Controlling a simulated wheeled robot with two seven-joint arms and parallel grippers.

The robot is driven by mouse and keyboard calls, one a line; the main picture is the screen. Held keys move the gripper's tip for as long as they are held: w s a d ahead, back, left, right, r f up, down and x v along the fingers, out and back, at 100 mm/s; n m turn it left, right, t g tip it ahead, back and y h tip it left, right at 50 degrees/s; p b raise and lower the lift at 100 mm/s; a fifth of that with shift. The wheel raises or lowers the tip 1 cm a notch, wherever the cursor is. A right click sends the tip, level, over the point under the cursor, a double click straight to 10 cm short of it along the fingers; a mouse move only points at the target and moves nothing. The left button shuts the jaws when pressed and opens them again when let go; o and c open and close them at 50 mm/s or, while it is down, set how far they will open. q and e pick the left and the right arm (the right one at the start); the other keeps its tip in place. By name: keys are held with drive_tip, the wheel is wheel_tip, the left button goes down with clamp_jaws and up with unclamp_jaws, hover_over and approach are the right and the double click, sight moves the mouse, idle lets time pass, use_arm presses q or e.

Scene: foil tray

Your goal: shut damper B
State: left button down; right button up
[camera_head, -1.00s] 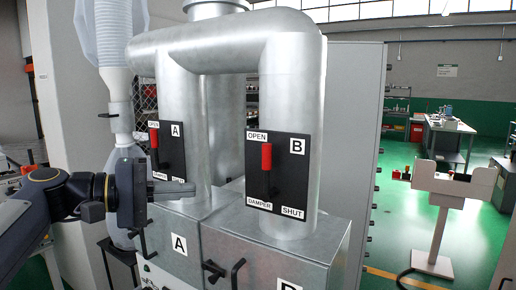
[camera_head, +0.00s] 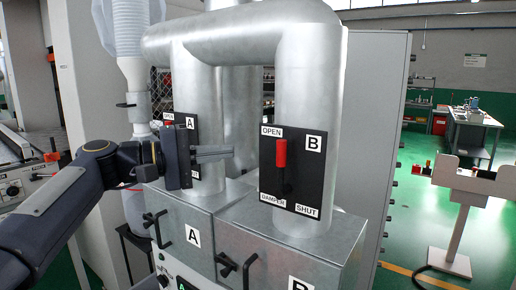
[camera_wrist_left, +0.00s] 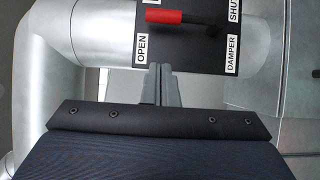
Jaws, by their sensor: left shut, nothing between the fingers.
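Damper B is a black plate (camera_head: 308,185) on the right-hand vertical pipe, marked B, OPEN at the top left, DAMPER and SHUT along the bottom. Its red-gripped lever (camera_head: 281,153) points straight up toward OPEN from a dark pivot. My left gripper (camera_head: 232,151) is shut and empty, its fingers pointing right, to the left of plate B and apart from the lever. In the left wrist view the shut fingers (camera_wrist_left: 161,72) show below the plate's OPEN-side edge, and the red lever (camera_wrist_left: 172,16) lies sideways above them. My right gripper is not in view.
Damper A's plate (camera_head: 185,128) on the left pipe is partly hidden behind my left gripper. Grey boxes A (camera_head: 185,215) and B (camera_head: 330,250) with black handles stand below the pipes. A white stand (camera_head: 460,220) is at the right.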

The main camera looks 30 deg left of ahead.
sight(284, 166)
use_arm(q)
drive_tip(key=w+d+p, duration=0.1)
drive_tip(key=w+d, duration=0.2)
drive_tip(key=d, duration=0.3)
drive_tip(key=shift+w+d+p, duration=0.25)
drive_tip(key=shift+w+p, duration=0.1)
drive_tip(key=shift+p, duration=0.05)
drive_tip(key=shift+d, duration=0.1)
